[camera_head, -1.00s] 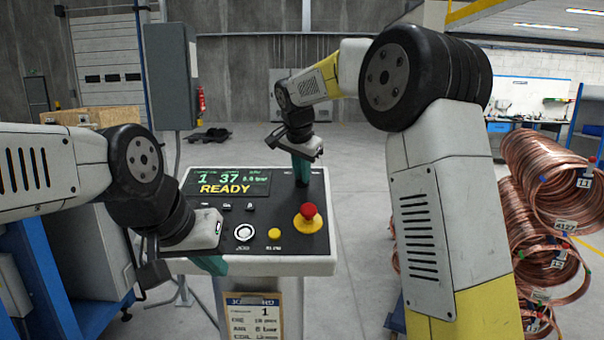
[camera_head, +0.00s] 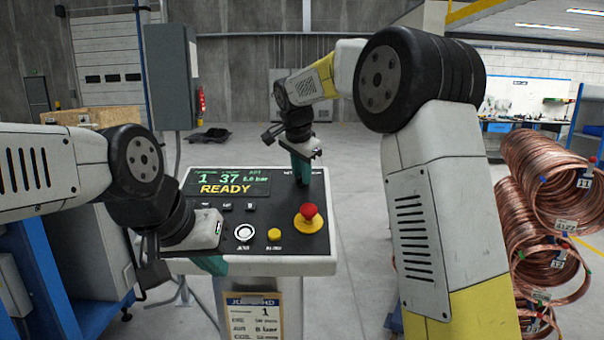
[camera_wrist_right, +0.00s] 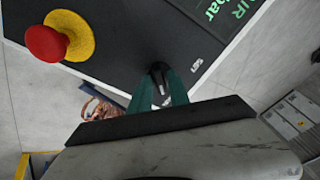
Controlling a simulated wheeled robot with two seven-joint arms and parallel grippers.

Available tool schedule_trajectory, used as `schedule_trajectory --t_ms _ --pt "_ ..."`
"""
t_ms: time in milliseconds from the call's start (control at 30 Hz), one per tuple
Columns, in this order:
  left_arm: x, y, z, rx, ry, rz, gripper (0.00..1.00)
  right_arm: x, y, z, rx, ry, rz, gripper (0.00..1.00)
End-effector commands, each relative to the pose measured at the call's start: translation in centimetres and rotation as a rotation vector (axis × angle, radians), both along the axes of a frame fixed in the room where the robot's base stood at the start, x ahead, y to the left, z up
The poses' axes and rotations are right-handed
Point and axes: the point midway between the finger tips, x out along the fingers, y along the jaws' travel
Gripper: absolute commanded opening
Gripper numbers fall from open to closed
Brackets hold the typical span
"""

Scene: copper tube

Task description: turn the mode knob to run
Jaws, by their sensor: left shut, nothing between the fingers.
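The mode knob (camera_wrist_right: 158,72) is a small black knob on the dark panel face, beside a small white label I read only doubtfully as SET. My right gripper (camera_wrist_right: 160,92) points down at it, its teal fingers on either side of the knob and apparently closed on it. In the head view my right gripper (camera_head: 301,172) stands at the panel's right rear and hides the knob. My left gripper (camera_head: 211,266) is shut and empty at the console's front edge. The console (camera_head: 290,267) has a display (camera_head: 226,183) reading READY.
A red mushroom button (camera_head: 309,211) on a yellow base sits in front of my right gripper. Copper coils (camera_head: 545,180) stand at the right.

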Motion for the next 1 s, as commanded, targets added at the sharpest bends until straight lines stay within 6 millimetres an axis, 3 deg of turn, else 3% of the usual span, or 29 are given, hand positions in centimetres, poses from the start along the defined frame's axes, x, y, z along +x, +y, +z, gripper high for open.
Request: schedule_trajectory --t_ms 400,800,1000 --pt "0.0 0.0 0.0 0.0 0.0 0.0 0.0 -0.1 0.0 0.3 -0.001 -0.001 0.001 0.35" --pt "0.0 0.0 0.0 0.0 0.0 0.0 0.0 -2.9 0.4 5.7 0.0 -0.002 0.001 0.35" --pt "0.0 0.0 0.0 0.0 0.0 0.0 0.0 -3.6 0.5 6.9 0.0 -0.001 0.002 0.35"
